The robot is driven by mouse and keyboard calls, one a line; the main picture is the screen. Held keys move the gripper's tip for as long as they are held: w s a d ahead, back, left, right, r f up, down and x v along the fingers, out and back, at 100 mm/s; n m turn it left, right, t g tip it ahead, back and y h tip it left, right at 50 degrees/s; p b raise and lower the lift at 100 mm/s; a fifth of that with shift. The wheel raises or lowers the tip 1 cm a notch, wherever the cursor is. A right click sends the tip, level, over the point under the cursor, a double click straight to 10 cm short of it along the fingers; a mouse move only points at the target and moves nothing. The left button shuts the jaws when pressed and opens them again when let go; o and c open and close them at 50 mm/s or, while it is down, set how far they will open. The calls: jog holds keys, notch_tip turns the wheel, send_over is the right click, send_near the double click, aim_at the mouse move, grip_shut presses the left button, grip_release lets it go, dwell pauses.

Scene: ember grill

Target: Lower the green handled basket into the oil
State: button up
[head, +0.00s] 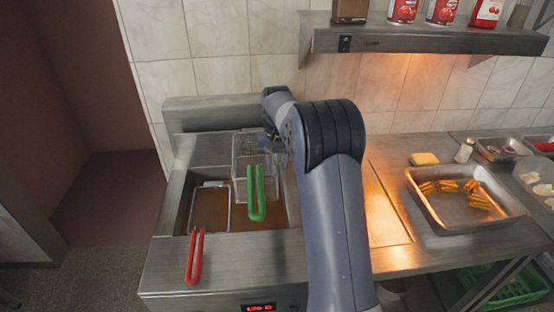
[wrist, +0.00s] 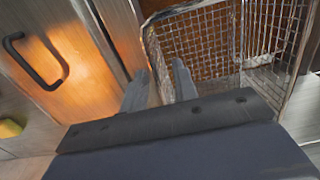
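The green handled basket is a wire basket (head: 240,158) at the back of the fryer in the head view. It appears raised above the oil (head: 275,214), and its green handle (head: 256,196) points to the front. In the wrist view its mesh (wrist: 205,45) fills the upper right. My gripper (head: 270,150) is at the basket's right side in the head view, partly hidden by my arm. In the wrist view my gripper's (wrist: 162,72) two fingers are apart, close to the basket's near edge. I cannot tell whether they touch it.
A second basket with a red handle (head: 194,256) sits low in the left of the fryer. A shelf (head: 430,40) with cans hangs above. A dark handle (wrist: 36,62) shows in the wrist view.

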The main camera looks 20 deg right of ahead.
jog(key=shift+c, duration=0.5)
grip_shut()
jog(key=shift+c, duration=2.3)
grip_release()
jog(key=o, duration=0.6)
jog(key=shift+c, duration=0.2)
jog(key=shift+r, duration=0.15)
notch_tip(320, 180, up, 11)
jog(key=shift+f, duration=0.2)
